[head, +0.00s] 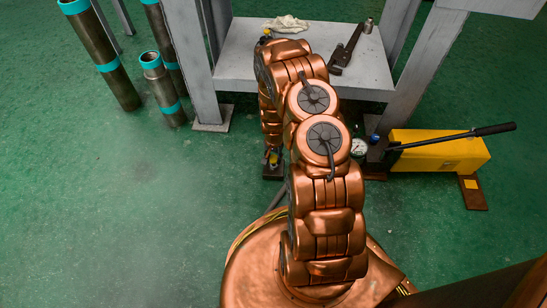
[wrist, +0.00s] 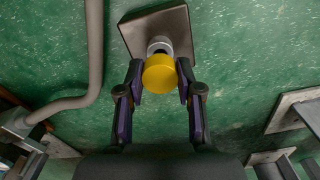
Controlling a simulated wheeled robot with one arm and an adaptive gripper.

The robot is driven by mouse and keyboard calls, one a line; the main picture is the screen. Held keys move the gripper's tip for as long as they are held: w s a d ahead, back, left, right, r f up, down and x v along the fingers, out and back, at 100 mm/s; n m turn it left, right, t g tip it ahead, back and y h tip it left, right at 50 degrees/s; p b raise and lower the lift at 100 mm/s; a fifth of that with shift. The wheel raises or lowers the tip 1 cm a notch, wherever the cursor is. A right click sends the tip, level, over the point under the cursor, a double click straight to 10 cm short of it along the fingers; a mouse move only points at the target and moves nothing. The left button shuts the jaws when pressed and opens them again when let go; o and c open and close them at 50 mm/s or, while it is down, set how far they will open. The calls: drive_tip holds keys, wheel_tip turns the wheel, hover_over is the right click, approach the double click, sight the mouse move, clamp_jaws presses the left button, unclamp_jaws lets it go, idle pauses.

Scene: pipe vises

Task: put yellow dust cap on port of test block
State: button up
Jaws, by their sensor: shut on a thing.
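The yellow dust cap (wrist: 159,75) is between the two fingertips of my gripper (wrist: 160,82) in the wrist view, and the gripper is shut on it. Right behind the cap is a pale metal port (wrist: 159,45) on the square brownish-grey test block (wrist: 180,22). The cap overlaps the port's lower part in this view. I cannot tell whether the cap touches the port or is seated on it. In the head view a bit of yellow (head: 273,158) shows low at my arm's end, above a dark block (head: 272,172) on the floor; my arm hides most of it.
A grey hose (wrist: 94,50) runs left of the block in the wrist view. In the head view a yellow hand pump (head: 440,152) with a black lever and a gauge (head: 358,147) stands right. A grey bench (head: 235,70) holds a wrench (head: 346,48). Pipes stand left; the left floor is clear.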

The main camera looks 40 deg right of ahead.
sight(274, 158)
drive_tip(key=shift+f+b, duration=0.65)
drive_tip(key=shift+f, duration=0.75)
drive_tip(key=o, duration=1)
drive_tip(key=shift+r, duration=0.15)
drive_tip(key=shift+r, duration=5.9)
